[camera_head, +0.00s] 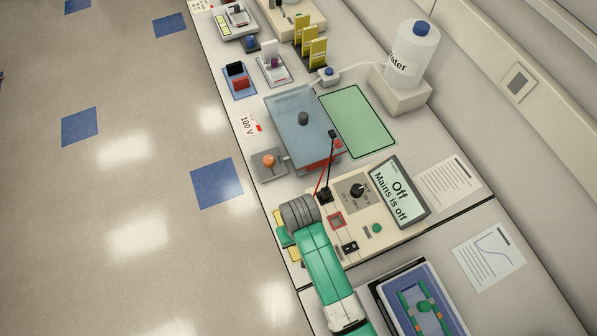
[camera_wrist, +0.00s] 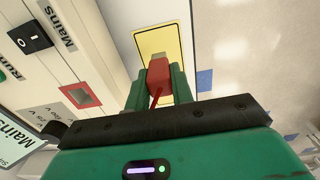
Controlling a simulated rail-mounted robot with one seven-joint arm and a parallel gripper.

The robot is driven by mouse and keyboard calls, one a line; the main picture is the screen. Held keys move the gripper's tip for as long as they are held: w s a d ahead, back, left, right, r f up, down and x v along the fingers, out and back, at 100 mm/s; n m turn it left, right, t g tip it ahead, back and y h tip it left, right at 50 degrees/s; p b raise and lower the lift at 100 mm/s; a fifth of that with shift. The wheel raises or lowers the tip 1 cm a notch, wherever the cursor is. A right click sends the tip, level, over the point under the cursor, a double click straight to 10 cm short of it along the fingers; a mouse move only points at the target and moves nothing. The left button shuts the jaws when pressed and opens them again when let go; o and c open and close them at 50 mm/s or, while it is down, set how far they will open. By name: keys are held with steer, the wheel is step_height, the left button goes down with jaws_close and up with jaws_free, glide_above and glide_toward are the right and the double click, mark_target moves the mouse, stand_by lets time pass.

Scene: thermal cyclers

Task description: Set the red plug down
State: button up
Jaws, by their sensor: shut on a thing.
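The red plug (camera_wrist: 158,76) is between the green fingers of my gripper (camera_wrist: 159,82) in the wrist view, with a red lead at its near end. My gripper is shut on it. Beyond the plug lies a yellow pad (camera_wrist: 151,42) with a dark outline on the pale bench; I cannot tell whether the plug touches it. In the head view my gripper (camera_head: 286,236) is beside the front of the power supply (camera_head: 377,240), and my wrist hides the plug. A bit of the yellow pad (camera_head: 294,251) shows there.
The power supply has an empty-looking red-framed socket (camera_head: 337,220) and a screen (camera_head: 399,192) reading "Off, Mains is off". A black plug (camera_head: 325,195) sits at its corner. Red and black leads run to the blue-lidded tank (camera_head: 300,118). The bench edge is close on the left.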

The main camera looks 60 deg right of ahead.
steer(key=shift+w+d+f, duration=0.1)
steer(key=shift+w+f, duration=0.1)
steer(key=shift+f, duration=0.7)
steer(key=shift+w+d+f, duration=0.1)
steer(key=shift+w+f, duration=0.05)
steer(key=shift+f, duration=0.75)
steer(key=shift+f, duration=0.1)
steer(key=o, duration=1)
step_height(320, 180, up, 12)
steer(key=shift+r+p, duration=0.1)
steer(key=shift+p, duration=0.25)
